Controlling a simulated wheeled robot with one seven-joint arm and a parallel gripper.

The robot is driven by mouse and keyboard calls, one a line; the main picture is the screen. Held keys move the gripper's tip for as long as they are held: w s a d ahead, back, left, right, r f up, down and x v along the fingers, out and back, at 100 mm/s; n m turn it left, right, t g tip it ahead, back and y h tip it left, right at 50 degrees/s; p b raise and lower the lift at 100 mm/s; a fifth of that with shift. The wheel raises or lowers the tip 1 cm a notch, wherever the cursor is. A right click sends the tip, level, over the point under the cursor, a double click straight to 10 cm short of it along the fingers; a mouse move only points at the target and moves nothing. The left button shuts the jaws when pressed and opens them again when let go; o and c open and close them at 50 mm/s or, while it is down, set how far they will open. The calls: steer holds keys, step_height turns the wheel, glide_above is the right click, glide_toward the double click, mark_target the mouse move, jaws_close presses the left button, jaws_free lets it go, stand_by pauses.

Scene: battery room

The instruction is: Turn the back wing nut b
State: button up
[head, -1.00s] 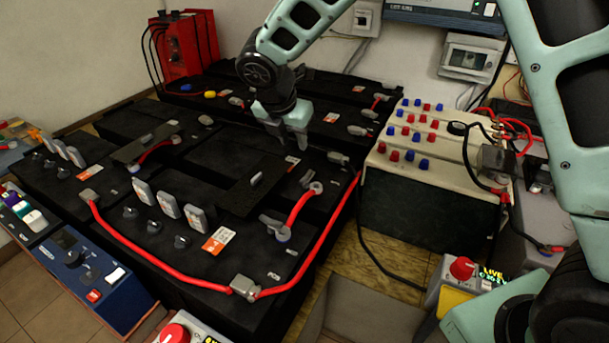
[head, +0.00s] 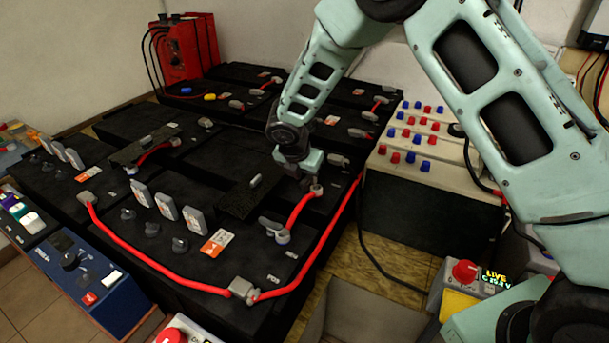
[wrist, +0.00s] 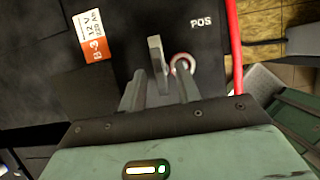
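My gripper (head: 312,180) points down over the near end of the middle battery block, right by a cable's ring end (head: 316,189). In the wrist view the two fingers (wrist: 160,82) are apart. A grey upright wing (wrist: 156,62), seemingly the back wing nut, shows between and just beyond the fingertips; I cannot tell whether they touch it. The red-collared ring end (wrist: 182,64) lies right of the wing, close to the right fingertip. The head view hides most of this nut behind my gripper. Another grey wing nut (head: 270,224) stands at the short red cable's near end.
The short red cable (head: 298,210) runs between the two terminals. A long red cable (head: 335,240) passes just to the right. A cream unit with red and blue caps (head: 425,150) stands right. Grey upright tabs (head: 167,206) stand on the front battery.

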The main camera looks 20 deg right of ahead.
jaws_close()
steer(key=shift+r+m+p, duration=0.1)
steer(key=shift+m+p, duration=0.2)
steer(key=m+p, duration=0.1)
steer(key=m+g, duration=0.1)
steer(key=shift+w+a+m+h+p, duration=0.15)
steer(key=shift+m+h+p, duration=0.15)
steer(key=shift+m+p, duration=0.1)
steer(key=m+g+p, duration=0.1)
steer(key=m, duration=0.1)
steer(key=shift+w+m+h, duration=0.1)
steer(key=shift+m+h, duration=0.2)
steer(key=m+g, duration=0.1)
steer(key=m, duration=0.1)
steer(key=m+p, duration=0.1)
steer(key=m, duration=0.1)
steer(key=m+g, duration=0.1)
steer(key=m, duration=0.1)
steer(key=shift+w+g, duration=0.3)
steer(key=m, duration=0.3)
steer(key=m+g+y, duration=0.1)
steer(key=m, duration=0.1)
steer(key=shift+w+m+g, duration=0.2)
steer(key=shift+m+g, duration=0.1)
steer(key=shift+m, duration=0.1)
